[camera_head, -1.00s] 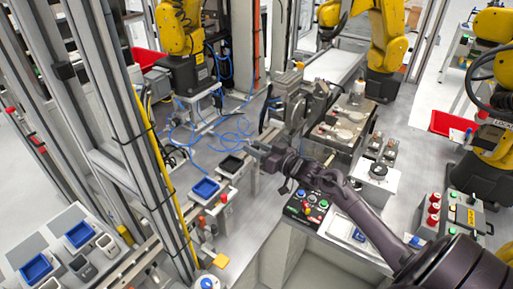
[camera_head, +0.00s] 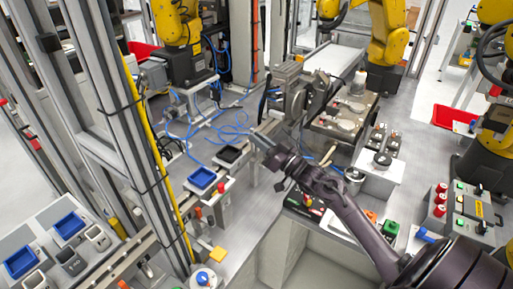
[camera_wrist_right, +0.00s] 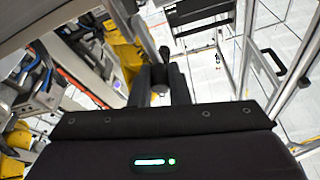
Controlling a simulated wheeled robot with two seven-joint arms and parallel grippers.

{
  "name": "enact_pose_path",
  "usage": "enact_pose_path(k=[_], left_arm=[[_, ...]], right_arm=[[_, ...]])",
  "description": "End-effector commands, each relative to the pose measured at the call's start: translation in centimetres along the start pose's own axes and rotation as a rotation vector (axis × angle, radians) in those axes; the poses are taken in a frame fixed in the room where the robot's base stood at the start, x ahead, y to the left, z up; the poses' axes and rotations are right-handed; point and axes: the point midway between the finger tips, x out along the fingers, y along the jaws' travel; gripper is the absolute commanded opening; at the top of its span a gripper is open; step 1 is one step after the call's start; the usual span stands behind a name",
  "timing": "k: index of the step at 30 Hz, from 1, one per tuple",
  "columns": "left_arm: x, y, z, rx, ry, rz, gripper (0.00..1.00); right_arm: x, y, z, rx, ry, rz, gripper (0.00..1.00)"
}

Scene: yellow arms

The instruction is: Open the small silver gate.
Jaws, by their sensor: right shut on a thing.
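My right gripper (camera_head: 263,147) reaches in from the lower right, at the grey metal fixture (camera_head: 290,78) in the middle of the head view. In the right wrist view, its two dark fingers (camera_wrist_right: 160,82) are closed around a small dark piece (camera_wrist_right: 163,55). A silver bar (camera_wrist_right: 146,35) runs up and left from there. I cannot tell clearly which metal part is the small silver gate, or how far open it stands. My left gripper is not in view.
Yellow robot arms (camera_head: 388,35) stand around the work cell. Blue cables (camera_head: 215,130) lie left of the fixture. A box with red and green buttons (camera_head: 460,212) stands at the right. A tall metal frame (camera_head: 135,130) bounds the left side.

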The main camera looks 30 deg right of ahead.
Motion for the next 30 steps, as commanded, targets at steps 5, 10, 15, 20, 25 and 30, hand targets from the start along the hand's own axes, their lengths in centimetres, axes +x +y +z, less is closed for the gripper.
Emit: enact_pose_path(k=[5,10,15,20,25,30], left_arm=[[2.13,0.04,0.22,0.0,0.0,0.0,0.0],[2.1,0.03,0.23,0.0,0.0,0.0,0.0],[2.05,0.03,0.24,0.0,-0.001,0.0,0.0],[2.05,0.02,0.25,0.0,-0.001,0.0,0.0],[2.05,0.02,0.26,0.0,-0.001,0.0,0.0],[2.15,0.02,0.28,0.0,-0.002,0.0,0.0]], right_arm=[[-0.57,0.19,0.37,0.009,0.084,-0.019,0.0],[-0.6,0.13,0.06,0.009,0.099,-0.023,0.0],[-0.59,0.12,0.05,0.009,0.098,-0.023,0.0],[-0.59,0.12,0.05,0.009,0.097,-0.023,0.33],[-0.58,0.1,0.06,0.009,0.097,-0.024,0.38],[-0.78,0.12,0.15,0.008,0.096,-0.023,0.38]])
